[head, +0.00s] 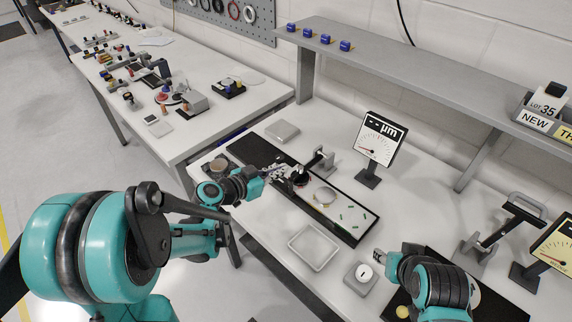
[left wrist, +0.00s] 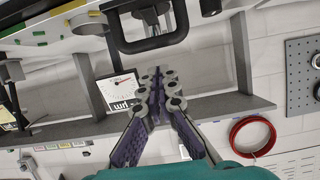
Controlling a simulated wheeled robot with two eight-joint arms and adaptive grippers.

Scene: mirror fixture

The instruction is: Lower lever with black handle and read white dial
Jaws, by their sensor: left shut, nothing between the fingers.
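The white dial (head: 380,138), marked µm and with a red needle, stands upright on a black stand behind the dark mat. It also shows in the left wrist view (left wrist: 120,90). A grey lever fixture (head: 319,163) stands left of the dial stand. A black loop handle (left wrist: 122,40) is close to my fingers in the left wrist view; its lever angle is hard to tell.
At the right stand a second lever fixture (head: 478,246) with a grey loop handle, and a yellow dial (head: 557,243). A white tray (head: 314,246) and a small box with a round white top (head: 361,277) lie in front. A grey shelf (head: 420,80) runs behind.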

